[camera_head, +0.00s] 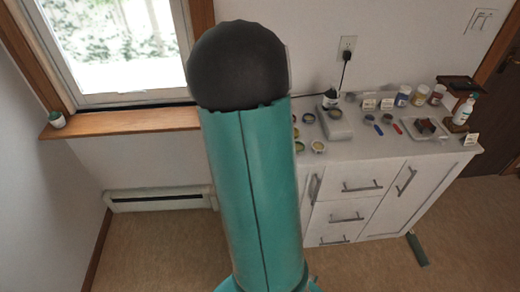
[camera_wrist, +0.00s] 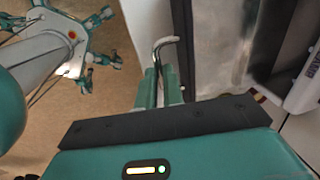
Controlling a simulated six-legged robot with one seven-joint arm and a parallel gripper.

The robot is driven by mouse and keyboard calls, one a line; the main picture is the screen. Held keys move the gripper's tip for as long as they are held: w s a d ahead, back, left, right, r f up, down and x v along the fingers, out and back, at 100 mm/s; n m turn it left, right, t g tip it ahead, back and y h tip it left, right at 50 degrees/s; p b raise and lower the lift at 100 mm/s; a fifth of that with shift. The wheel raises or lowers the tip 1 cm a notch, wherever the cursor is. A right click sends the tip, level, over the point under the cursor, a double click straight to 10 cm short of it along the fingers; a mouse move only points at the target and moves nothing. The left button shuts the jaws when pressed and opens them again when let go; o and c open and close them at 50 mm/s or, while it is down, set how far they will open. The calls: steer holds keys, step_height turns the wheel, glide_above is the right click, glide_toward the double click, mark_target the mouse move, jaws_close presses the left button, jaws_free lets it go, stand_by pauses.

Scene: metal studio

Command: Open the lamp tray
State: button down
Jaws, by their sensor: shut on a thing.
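My gripper (camera_wrist: 160,80) shows in the wrist view, its two teal fingers close together. They are shut on a bent silver handle (camera_wrist: 166,42), whose curved end sticks out past the fingertips. The handle lies beside a pale panel (camera_wrist: 148,18). In the head view, my teal arm hides my gripper and the left part of the white cabinet (camera_head: 378,198). No part there is clearly the lamp tray.
The cabinet has several drawers and doors with bar handles (camera_head: 362,187). A baseboard heater (camera_head: 160,199) runs below the window. The floor (camera_head: 165,255) at left is clear.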

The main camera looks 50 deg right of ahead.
steer(key=shift+w+d+r, duration=0.1)
steer(key=c, duration=1.5)
jaws_free()
steer(key=r, duration=0.4)
steer(key=s+a+r, duration=0.1)
steer(key=r, duration=0.8)
steer(key=shift+s+a+r, duration=0.3)
steer(key=shift+a, duration=0.1)
steer(key=w+a+r+n+t+y, duration=0.1)
steer(key=a+r+n+t, duration=0.15)
steer(key=a+n, duration=0.85)
steer(key=w+a+r+n+t, duration=0.1)
steer(key=a+r+n, duration=0.45)
steer(key=a, duration=0.95)
steer(key=s+a+n, duration=0.1)
steer(key=a+n, duration=0.2)
steer(key=s+a+n, duration=0.1)
steer(key=a+n, duration=0.2)
steer(key=n, duration=0.1)
steer(key=s+a+f+n, duration=0.1)
steer(key=s+a+n, duration=0.1)
steer(key=a+n, duration=0.1)
steer(key=shift+s+n+t, duration=0.1)
steer(key=shift+n+t, duration=0.25)
steer(key=shift+n, duration=0.1)
